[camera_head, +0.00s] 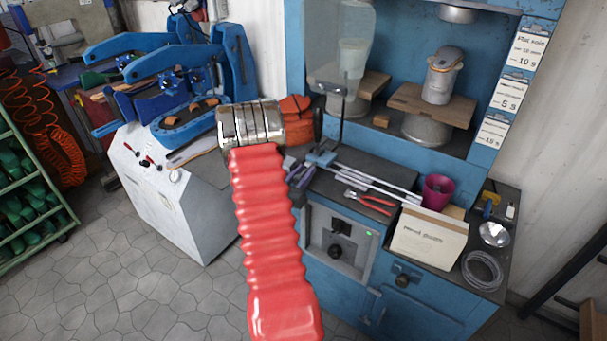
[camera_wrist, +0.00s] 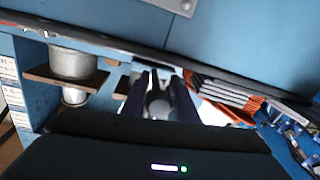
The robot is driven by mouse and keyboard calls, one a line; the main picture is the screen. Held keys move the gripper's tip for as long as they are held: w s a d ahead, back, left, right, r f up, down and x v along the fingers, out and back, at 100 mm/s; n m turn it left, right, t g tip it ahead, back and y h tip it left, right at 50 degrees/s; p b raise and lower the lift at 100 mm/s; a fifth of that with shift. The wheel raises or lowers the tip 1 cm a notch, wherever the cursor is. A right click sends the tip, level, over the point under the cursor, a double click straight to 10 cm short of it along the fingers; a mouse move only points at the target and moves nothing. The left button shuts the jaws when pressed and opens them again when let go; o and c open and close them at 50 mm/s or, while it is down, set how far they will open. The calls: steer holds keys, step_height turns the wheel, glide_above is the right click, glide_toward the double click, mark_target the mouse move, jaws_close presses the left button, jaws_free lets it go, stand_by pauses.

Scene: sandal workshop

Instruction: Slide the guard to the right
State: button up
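The guard (camera_head: 340,45) is a clear panel at the left of the blue press opening in the head view. A dark rod (camera_head: 342,125) runs down from it to a small blue block (camera_head: 321,158) above the bench. My gripper (camera_head: 303,173) shows as dark purple fingers beside that block, partly hidden by my red arm. In the wrist view, my gripper (camera_wrist: 157,82) has its two fingers apart, with a grey rounded shape between or behind them. I cannot tell whether the fingers touch the guard.
Metal rods (camera_head: 375,178), red-handled pliers (camera_head: 370,202), a magenta cup (camera_head: 437,190) and a cardboard box (camera_head: 428,238) crowd the bench. A blue machine (camera_head: 170,70) stands at left.

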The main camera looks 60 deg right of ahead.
jaws_close()
steer(key=shift+a, duration=0.1)
stand_by(0.3)
